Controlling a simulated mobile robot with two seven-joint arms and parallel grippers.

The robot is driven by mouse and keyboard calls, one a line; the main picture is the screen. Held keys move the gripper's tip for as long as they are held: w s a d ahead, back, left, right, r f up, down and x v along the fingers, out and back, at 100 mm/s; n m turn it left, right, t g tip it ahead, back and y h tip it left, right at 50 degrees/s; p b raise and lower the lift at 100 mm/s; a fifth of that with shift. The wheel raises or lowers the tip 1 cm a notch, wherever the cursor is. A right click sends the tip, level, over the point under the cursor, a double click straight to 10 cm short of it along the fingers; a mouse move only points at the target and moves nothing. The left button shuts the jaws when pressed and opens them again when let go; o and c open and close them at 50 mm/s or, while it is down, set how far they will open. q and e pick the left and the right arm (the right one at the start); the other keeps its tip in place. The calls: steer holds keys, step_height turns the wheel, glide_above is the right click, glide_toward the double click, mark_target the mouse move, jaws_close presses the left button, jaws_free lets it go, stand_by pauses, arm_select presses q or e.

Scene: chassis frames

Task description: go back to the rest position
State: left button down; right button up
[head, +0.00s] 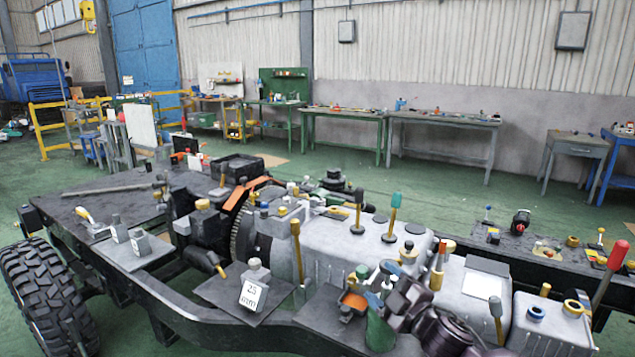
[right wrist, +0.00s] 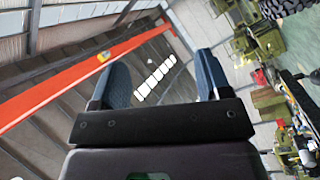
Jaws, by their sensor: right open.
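My right gripper (head: 380,283) is low in the head view, right of the middle, in front of the pale engine block. Its arm comes up from the bottom edge, and clutter around it makes its outline hard to make out. In the right wrist view my right gripper (right wrist: 160,68) has its two blue fingers well apart with nothing between them. That view looks up past an orange beam to the roof and a row of bright lamps. My left gripper does not show in the head view.
The dark chassis frame (head: 125,262) fills the foreground, crowded with tools and parts. A red-handled lever (head: 617,255) rises at the right. Green floor (head: 440,187) lies clear behind, before the workbenches (head: 340,112).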

steer(key=s+d+f+m+g+h, duration=0.1)
steer(key=s+d+f+m+h, duration=0.2)
steer(key=s+f, duration=0.5)
steer(key=s+d+f+m+g+h, duration=0.2)
steer(key=s+d+f+m, duration=0.4)
steer(key=s, duration=1)
steer(key=s+d+f+m+g+h, duration=0.2)
steer(key=s+d+f+m+h, duration=0.2)
steer(key=s+f+m, duration=0.3)
steer(key=s+f+h, duration=0.1)
steer(key=s+f, duration=0.3)
steer(key=f, duration=0.1)
steer(key=shift+s+d, duration=0.4)
steer(key=shift+f, duration=0.1)
